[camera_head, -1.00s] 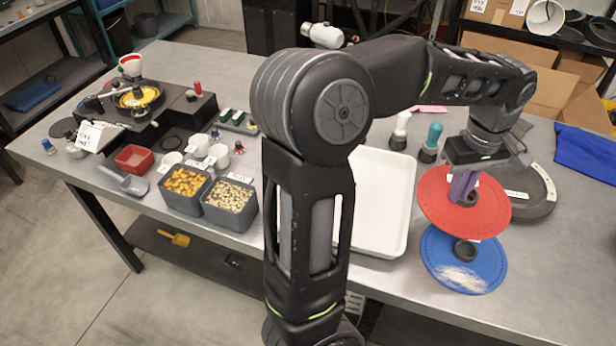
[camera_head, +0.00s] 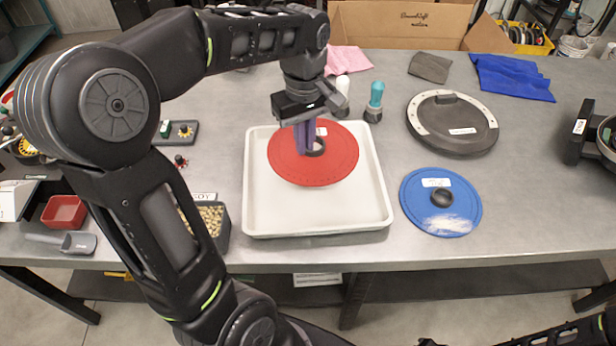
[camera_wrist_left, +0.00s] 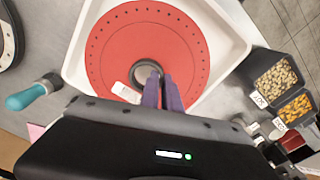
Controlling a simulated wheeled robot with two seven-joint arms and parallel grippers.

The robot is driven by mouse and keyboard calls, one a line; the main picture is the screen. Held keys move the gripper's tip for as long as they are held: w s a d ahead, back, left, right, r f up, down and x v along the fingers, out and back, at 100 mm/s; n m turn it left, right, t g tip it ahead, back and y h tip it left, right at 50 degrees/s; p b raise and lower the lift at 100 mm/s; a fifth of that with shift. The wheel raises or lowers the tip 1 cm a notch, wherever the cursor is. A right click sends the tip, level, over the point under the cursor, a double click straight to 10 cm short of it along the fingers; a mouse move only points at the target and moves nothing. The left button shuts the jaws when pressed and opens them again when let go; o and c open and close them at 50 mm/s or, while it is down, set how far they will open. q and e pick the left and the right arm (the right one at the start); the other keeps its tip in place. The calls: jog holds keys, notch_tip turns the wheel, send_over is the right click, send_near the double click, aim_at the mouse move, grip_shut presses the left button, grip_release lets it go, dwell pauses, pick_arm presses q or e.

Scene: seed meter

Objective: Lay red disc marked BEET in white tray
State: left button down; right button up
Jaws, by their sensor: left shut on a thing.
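The red disc (camera_head: 300,170) has a dark hub and a white label too small to read. My left gripper (camera_head: 305,148) is shut on its hub. The disc is over the back part of the white tray (camera_head: 268,222), within the tray's outline; I cannot tell how much gap is beneath it. In the left wrist view, the purple fingers (camera_wrist_left: 162,92) pinch the hub, and the disc (camera_wrist_left: 120,45) lies across the white tray (camera_wrist_left: 228,50). The hub is partly hidden by the fingers. My right gripper is not in view; part of my right arm shows at bottom right.
A blue disc (camera_head: 412,203) with pale dust lies right of the tray. Behind it is a round dark lid (camera_head: 452,140). White-handled and teal-handled brushes (camera_head: 374,100) stand behind the tray. A bin of seeds (camera_head: 222,230) is close to its left.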

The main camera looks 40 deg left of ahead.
aim_at(305, 162)
pick_arm(q)
jog(key=shift+f+p, duration=0.35)
jog(key=shift+f, duration=2.8)
jog(key=shift+f, duration=1.85)
jog(key=shift+f, duration=0.1)
jog(key=c, duration=1.6)
grip_release()
notch_tip(305, 162, up, 12)
jog(key=shift+r, duration=0.15)
